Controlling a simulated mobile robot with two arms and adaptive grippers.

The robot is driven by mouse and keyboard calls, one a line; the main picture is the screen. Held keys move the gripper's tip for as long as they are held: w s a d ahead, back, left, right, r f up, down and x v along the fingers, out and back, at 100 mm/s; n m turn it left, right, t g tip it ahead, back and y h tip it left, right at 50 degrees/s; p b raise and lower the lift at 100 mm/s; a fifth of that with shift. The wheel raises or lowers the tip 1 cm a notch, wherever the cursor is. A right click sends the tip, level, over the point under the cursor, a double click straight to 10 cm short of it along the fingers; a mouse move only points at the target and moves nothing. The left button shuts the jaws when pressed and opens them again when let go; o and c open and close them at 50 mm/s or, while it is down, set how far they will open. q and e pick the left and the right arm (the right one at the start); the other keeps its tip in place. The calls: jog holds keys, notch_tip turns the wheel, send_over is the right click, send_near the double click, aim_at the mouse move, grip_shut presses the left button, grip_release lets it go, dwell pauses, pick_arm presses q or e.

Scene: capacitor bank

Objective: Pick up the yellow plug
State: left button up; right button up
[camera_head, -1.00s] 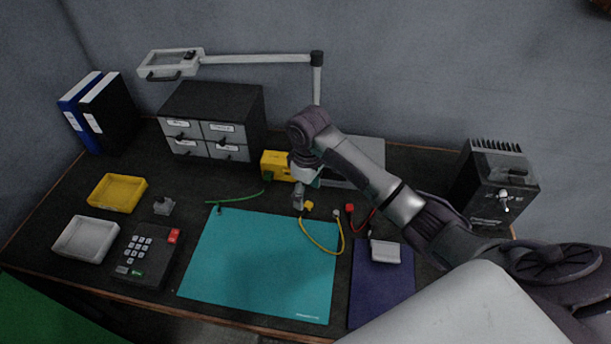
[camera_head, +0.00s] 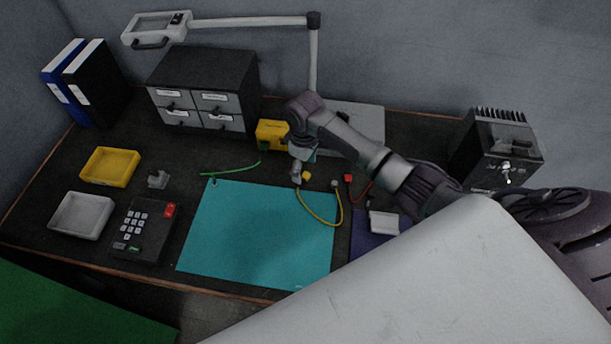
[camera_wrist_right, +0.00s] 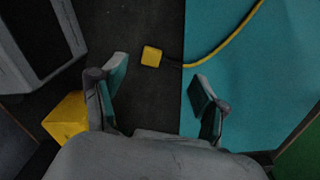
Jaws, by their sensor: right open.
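The yellow plug (camera_head: 306,175) lies on the dark tabletop at the back edge of the teal mat (camera_head: 255,240), with a yellow cable (camera_head: 325,221) looping from it over the mat. In the right wrist view the plug (camera_wrist_right: 152,56) sits ahead of the fingertips, between their lines, with its cable running right. My right gripper (camera_wrist_right: 160,82) is open and empty, with a teal pad on each finger. In the head view the right gripper (camera_head: 297,176) is just left of the plug, pointing down. My left gripper is not in view.
A yellow box (camera_head: 271,134) stands close behind the right gripper, beside a grey drawer unit (camera_head: 203,90). A red plug (camera_head: 348,178) lies to the right. A green cable (camera_head: 232,173) lies to the left. A lamp arm (camera_head: 250,22) extends above the drawers.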

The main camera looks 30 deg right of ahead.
aim_at(304, 177)
notch_tip(304, 177, down, 4)
jog(key=shift+w+d+f, duration=0.1)
jog(key=shift+f, duration=0.05)
jog(key=c, duration=0.9)
